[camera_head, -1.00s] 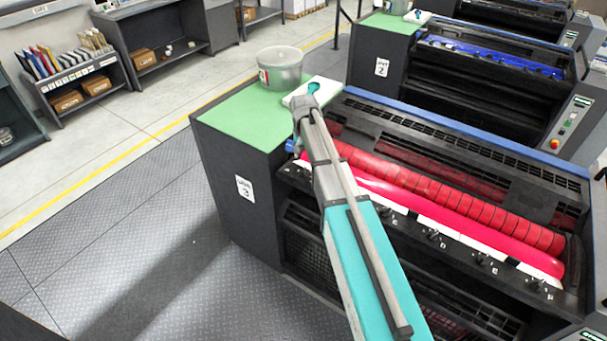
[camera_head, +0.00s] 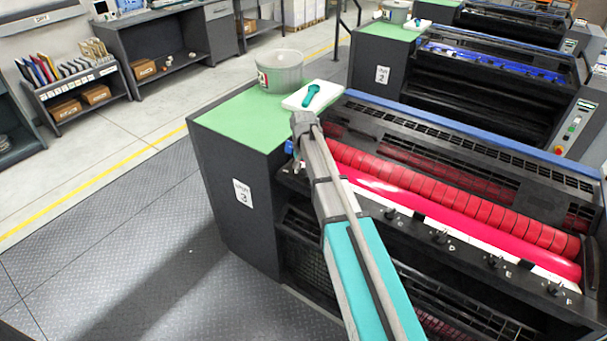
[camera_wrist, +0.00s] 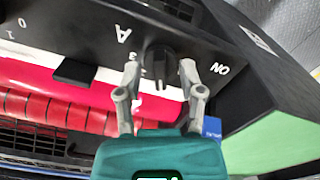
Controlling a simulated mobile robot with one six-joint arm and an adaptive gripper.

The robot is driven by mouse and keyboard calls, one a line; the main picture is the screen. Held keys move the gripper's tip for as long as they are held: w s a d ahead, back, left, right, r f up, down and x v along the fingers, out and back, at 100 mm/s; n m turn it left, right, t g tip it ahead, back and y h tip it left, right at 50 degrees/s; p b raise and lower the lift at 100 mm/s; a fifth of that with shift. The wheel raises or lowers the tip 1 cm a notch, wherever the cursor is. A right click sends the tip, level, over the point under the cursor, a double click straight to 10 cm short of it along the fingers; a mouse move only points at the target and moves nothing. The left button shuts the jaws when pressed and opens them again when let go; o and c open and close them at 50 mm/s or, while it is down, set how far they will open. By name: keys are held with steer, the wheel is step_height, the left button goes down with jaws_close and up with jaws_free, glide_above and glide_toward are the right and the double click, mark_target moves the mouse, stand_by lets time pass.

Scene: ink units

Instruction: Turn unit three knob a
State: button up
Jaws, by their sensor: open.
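Unit three (camera_head: 236,150) is the near dark machine with a "3" label on its side and red rollers. In the wrist view, knob A (camera_wrist: 160,62) is a black knob on the dark panel beside the white letter A. My gripper (camera_wrist: 160,72) is open, with one finger on each side of the knob. I cannot tell whether either finger touches it. In the head view, my arm hides knob A and most of my gripper. Further knobs, such as one (camera_head: 438,236), run along the same panel to the right.
A grey bucket (camera_head: 281,72) and a white pad with a teal tool (camera_head: 313,95) stand on unit three's green top (camera_head: 235,118). Red rollers (camera_head: 460,190) lie behind the knob row. Unit two (camera_head: 385,60) stands behind. The floor at left is clear.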

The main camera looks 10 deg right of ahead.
steer(key=shift+f, duration=0.15)
jaws_close()
stand_by(0.4)
steer(key=shift+n, duration=0.4)
steer(key=n, duration=0.4)
steer(key=shift+d, duration=0.1)
steer(key=n, duration=0.5)
stand_by(0.4)
jaws_free()
